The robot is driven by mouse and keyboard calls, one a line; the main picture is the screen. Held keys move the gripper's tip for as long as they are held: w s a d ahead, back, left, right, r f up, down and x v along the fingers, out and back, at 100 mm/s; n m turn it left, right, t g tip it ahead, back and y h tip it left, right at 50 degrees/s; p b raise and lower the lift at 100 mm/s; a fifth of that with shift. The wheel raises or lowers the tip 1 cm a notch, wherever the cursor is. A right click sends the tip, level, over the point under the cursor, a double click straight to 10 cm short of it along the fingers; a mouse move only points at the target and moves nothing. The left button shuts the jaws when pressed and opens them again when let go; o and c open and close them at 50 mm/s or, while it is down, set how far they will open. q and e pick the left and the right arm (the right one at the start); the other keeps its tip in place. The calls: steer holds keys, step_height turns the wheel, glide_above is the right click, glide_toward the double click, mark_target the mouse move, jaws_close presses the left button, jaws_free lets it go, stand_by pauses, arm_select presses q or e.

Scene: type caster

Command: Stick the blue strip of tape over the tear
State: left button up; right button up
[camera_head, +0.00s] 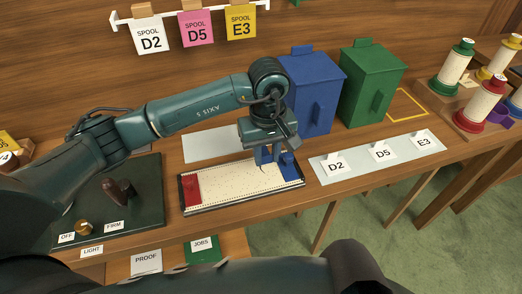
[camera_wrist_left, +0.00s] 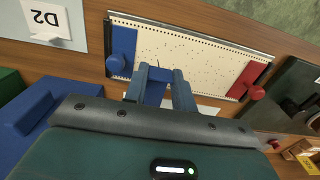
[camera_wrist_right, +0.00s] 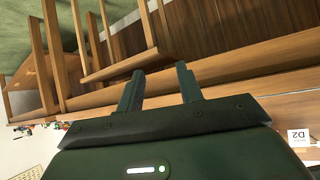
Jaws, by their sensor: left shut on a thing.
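The perforated cream paper strip (camera_head: 232,182) lies on a long dark-edged board, with a red end piece (camera_head: 192,190) at left and a blue end piece (camera_head: 290,168) at right. My left gripper (camera_head: 264,160) is low over the paper, beside the blue end piece. It is shut on a small blue piece, seemingly the blue strip of tape (camera_wrist_left: 160,74); the fingers partly hide it. A short dark mark beside the fingers may be the tear, mostly hidden. My right gripper (camera_wrist_right: 158,80) is open and empty, away from the board.
A blue bin (camera_head: 312,90) and a green bin (camera_head: 372,85) stand behind at right. A pale label strip (camera_head: 360,165) lies to the right, a dark panel (camera_head: 140,200) to the left. Spools (camera_head: 455,65) stand at far right.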

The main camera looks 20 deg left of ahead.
mark_target(266, 162)
arm_select(q)
steer(key=shift+a, duration=0.1)
steer(key=shift+f+b, duration=0.25)
steer(key=shift+b, duration=0.45)
steer(key=shift+f+b, duration=0.8)
step_height(266, 162, down, 2)
steer(key=shift+b, duration=1)
steer(key=shift+f+b, duration=0.35)
arm_select(e)
steer(key=shift+w+a+f+n+t+y, duration=0.2)
steer(key=shift+a+f+y, duration=0.1)
steer(key=shift+a, duration=0.3)
steer(key=shift+w+a+f+n+t+y, duration=0.1)
steer(key=shift+w+a+f+t+y, duration=0.15)
steer(key=shift+a, duration=0.3)
steer(key=shift+r, duration=0.25)
arm_select(q)
steer(key=shift+f, duration=0.1)
arm_select(e)
steer(key=shift+w+f, duration=0.15)
arm_select(q)
steer(key=shift+f+b, duration=0.4)
steer(key=shift+b, duration=0.15)
arm_select(e)
steer(key=shift+d+f, duration=0.1)
steer(key=shift+f, duration=0.4)
